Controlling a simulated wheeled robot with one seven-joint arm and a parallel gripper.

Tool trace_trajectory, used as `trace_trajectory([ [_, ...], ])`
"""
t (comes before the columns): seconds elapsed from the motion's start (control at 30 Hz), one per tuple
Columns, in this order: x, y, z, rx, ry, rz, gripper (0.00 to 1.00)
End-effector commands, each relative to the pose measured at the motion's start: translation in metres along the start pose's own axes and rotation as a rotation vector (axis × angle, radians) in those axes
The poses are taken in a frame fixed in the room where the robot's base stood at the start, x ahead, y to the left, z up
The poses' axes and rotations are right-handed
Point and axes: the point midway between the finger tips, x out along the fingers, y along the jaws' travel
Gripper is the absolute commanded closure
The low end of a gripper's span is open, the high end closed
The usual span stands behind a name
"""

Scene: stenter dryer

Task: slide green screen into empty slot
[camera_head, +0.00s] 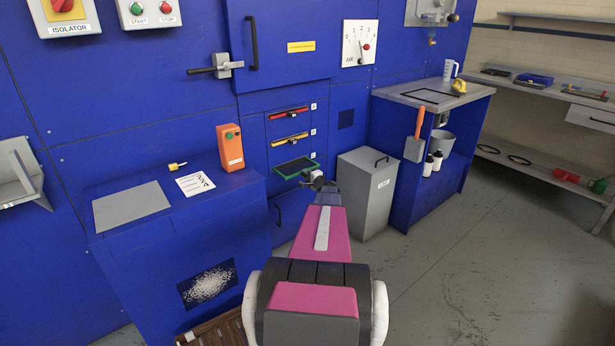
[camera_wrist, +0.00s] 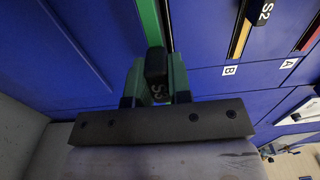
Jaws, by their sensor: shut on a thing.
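The green screen (camera_head: 295,168) is at the lowest slot of the blue panel, below the yellow screen and the red one. It sticks out from the panel, and how far it is inside the slot I cannot tell. My gripper (camera_head: 319,181) is at its front right. In the wrist view my gripper (camera_wrist: 156,82) is shut on the black tab of the green screen (camera_wrist: 149,22), with a finger on either side. The tab carries a label that looks like S3.
The red screen (camera_head: 288,112) and the yellow screen (camera_head: 290,139) sit in the slots above. A grey bin (camera_head: 366,190) stands close on the right. A blue cabinet (camera_head: 245,210) with an orange device (camera_head: 230,148) on top is on the left. Open floor lies to the right.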

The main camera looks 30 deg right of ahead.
Motion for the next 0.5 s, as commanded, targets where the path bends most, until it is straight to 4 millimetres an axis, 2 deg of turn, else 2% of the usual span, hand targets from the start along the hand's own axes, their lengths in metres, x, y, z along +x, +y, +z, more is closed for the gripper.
trace_trajectory([
  [0.5,0.011,0.0,0.0,0.0,0.0,-0.001,1.0],
])
